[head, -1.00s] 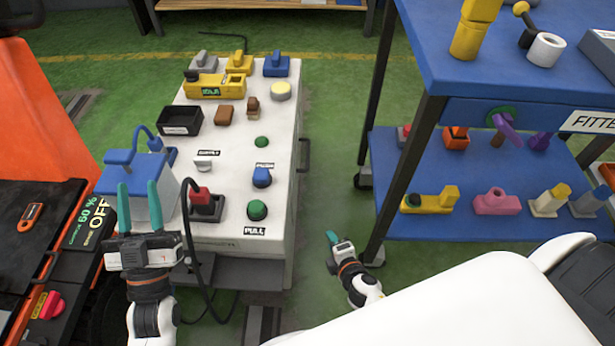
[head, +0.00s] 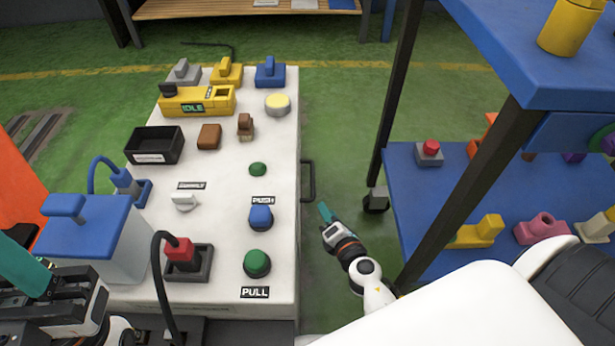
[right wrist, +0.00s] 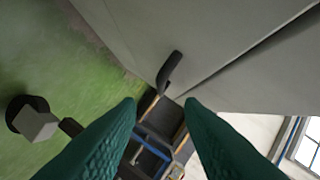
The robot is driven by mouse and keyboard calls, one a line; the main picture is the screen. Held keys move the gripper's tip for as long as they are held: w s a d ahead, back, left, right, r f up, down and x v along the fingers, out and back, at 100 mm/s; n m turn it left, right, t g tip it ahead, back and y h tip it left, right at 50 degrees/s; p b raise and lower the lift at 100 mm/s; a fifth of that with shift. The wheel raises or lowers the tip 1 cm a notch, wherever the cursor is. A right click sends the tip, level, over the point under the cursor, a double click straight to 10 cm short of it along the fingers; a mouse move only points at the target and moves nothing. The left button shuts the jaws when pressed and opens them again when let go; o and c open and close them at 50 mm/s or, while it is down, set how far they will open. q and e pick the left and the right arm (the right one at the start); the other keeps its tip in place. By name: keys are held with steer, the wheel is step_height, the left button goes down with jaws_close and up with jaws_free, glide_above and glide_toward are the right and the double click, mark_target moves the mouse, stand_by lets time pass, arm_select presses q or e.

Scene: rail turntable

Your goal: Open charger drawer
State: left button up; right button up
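The white charger cabinet (head: 220,235) stands at the centre left, its top covered with controls. A dark bar handle (head: 308,181) sticks out of its right side; in the right wrist view the handle (right wrist: 169,72) stands on a grey panel beside a dark seam. No gap shows at that seam. My right gripper (head: 325,213) is beside the cabinet's right side, short of the handle. In the right wrist view its fingers (right wrist: 161,104) are apart with nothing between them, and the handle lies ahead. My left gripper (head: 22,270) is partly cut off at the lower left.
A blue shelf trolley (head: 420,205) with several coloured parts stands on the right, its dark leg (head: 470,195) near my right arm. A strip of green floor (head: 340,150) is free between cabinet and trolley.

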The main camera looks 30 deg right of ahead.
mark_target(313, 185)
steer(key=b+x, duration=0.1)
steer(key=x, duration=1)
steer(key=shift+w, duration=0.35)
jaws_close()
